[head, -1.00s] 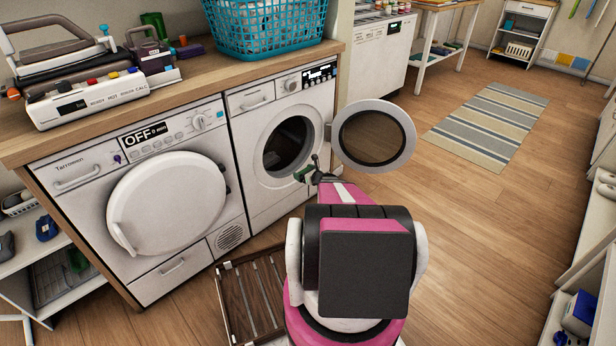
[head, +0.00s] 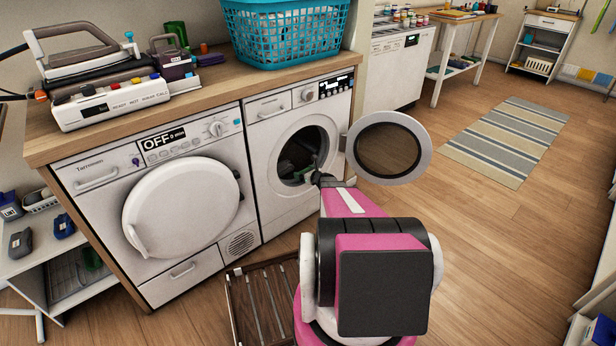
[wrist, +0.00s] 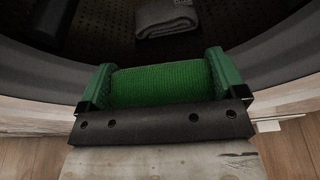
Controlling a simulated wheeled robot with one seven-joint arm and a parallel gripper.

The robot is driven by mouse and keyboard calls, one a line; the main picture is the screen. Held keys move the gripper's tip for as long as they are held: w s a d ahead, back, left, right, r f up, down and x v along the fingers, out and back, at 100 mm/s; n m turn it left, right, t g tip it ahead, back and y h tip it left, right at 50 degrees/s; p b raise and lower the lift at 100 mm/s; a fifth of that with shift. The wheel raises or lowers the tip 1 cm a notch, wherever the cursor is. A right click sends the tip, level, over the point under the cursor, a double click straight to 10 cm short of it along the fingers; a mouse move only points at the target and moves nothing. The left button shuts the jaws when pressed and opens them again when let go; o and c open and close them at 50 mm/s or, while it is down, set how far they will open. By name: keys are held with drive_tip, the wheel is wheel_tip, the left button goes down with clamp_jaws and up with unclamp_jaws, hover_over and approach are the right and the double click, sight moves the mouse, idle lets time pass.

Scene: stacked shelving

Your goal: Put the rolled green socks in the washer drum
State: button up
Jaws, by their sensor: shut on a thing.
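The rolled green socks (wrist: 162,84) sit between the two green fingers of my gripper (wrist: 160,80) in the wrist view. The gripper is shut on them. They are at the mouth of the washer drum (wrist: 105,35), with the dark drum interior ahead. In the head view my gripper (head: 317,174) reaches to the open front of the washer (head: 272,190), and the socks are hard to make out there. The washer's round door (head: 423,150) stands open to the right. A folded grey cloth (wrist: 166,17) lies inside the drum in the wrist view.
A second machine with a closed round door (head: 180,210) stands to the left. A teal basket (head: 290,30) and an iron (head: 80,45) are on the counter. A slatted wooden crate (head: 262,305) is on the floor beside my base.

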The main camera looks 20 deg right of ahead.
drive_tip(key=w+a, duration=0.4)
drive_tip(key=w, duration=0.7)
drive_tip(key=shift+w, duration=0.25)
drive_tip(key=o, duration=0.6)
drive_tip(key=shift+s, duration=0.1)
drive_tip(key=v, duration=1)
drive_tip(key=shift+s+d+r, duration=0.1)
drive_tip(key=shift+s, duration=0.15)
